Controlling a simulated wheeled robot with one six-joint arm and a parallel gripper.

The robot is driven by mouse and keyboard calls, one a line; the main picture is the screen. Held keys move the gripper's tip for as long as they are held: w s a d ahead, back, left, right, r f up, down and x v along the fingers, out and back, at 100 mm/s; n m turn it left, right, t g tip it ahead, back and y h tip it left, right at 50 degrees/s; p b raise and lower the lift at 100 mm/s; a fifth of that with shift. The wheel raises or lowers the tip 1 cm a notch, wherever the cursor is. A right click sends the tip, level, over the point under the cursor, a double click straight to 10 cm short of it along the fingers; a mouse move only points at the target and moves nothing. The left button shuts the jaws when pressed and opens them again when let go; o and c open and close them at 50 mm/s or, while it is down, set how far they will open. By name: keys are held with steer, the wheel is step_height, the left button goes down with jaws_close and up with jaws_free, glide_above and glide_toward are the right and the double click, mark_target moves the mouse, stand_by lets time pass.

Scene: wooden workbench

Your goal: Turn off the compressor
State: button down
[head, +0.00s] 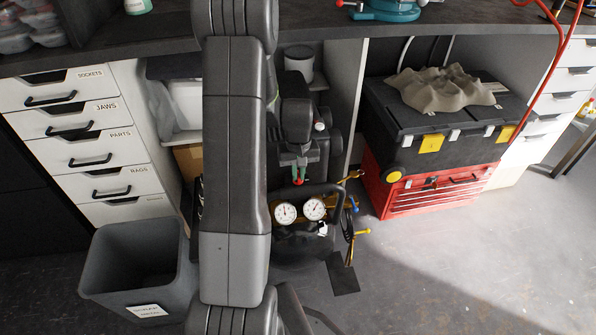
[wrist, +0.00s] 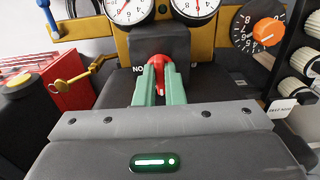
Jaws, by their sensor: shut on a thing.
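The compressor (head: 300,250) stands under the bench, a dark machine with two white gauges (head: 285,213) on its front. My gripper (head: 299,168) reaches down in front of it, just above the gauges. In the wrist view, which looks upside down against the head view, my gripper's green fingers (wrist: 161,72) are closed on a red switch (wrist: 160,88) on a black box (wrist: 160,46). Letters beside it read "NO", perhaps "ON" inverted. The fingers cover most of the switch, so its position is hard to tell. The red tip (head: 299,182) shows in the head view.
A yellow tap (wrist: 70,80) and an orange knob (wrist: 268,31) flank the switch. A red toolbox (head: 440,190) with a black case (head: 400,125) stands right of the compressor. White drawers (head: 90,150) and a grey bin (head: 140,270) are left. Floor at front right is clear.

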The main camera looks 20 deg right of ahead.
steer(key=c, duration=1.5)
jaws_free()
step_height(320, 180, up, 14)
steer(key=p, duration=0.3)
steer(key=shift+f, duration=0.1)
steer(key=shift+f, duration=0.1)
step_height(320, 180, down, 14)
steer(key=b, duration=0.3)
steer(key=shift+r, duration=0.2)
